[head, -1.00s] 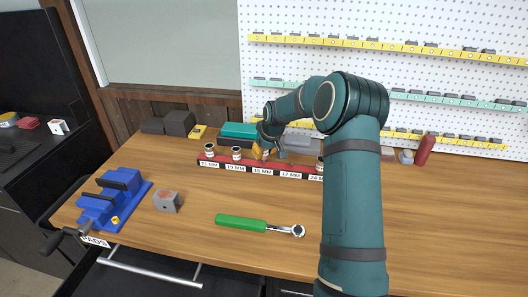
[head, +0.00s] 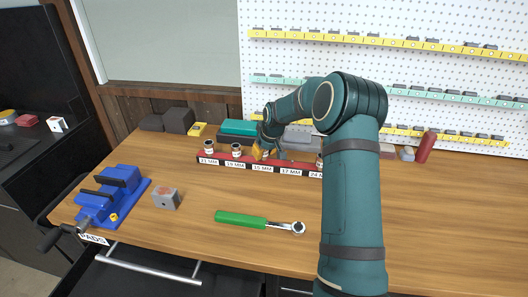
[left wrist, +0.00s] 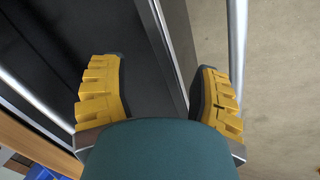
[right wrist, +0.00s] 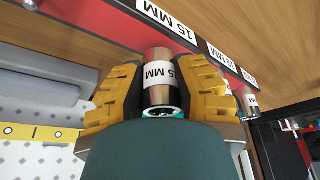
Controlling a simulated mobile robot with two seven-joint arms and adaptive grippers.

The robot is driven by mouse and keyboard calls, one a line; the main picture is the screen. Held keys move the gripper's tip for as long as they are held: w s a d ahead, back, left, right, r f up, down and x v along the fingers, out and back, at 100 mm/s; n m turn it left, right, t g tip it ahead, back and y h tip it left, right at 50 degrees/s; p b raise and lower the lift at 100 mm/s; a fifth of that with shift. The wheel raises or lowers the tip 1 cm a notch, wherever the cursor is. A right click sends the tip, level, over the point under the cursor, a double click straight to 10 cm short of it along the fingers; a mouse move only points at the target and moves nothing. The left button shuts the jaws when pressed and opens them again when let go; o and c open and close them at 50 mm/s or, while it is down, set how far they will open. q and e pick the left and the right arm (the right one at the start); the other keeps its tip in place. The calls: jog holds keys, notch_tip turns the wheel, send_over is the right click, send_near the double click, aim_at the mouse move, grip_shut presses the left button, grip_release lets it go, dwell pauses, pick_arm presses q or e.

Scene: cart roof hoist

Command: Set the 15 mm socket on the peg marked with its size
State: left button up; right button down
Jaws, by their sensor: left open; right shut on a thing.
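The 15 mm socket (right wrist: 160,78) is a chrome cylinder with a white band reading 15 MM, seen in the right wrist view. My right gripper (right wrist: 160,88) is shut on it, one yellow finger on each side. The socket is at the red rail (head: 218,160), in line with the 15 MM label (right wrist: 168,20). Whether it is seated on the peg is hidden. In the head view my right gripper (head: 262,152) is at the 15 MM place. My left gripper (left wrist: 160,95) is open and empty in the left wrist view, away from the bench top.
Other sockets stand on the rail, at 21 MM (head: 209,148) and 19 MM (head: 237,149). A green-handled ratchet (head: 241,219), a grey block (head: 167,199) and a blue vise (head: 110,196) are on the bench.

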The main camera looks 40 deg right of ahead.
jog(key=shift+f+b, duration=0.4)
jog(key=shift+f, duration=0.25)
jog(key=c, duration=0.7)
grip_release()
jog(key=shift+c, duration=0.2)
jog(key=shift+r, duration=0.15)
jog(key=v, duration=1.1)
jog(key=shift+s+r, duration=0.25)
jog(key=shift+r, duration=0.05)
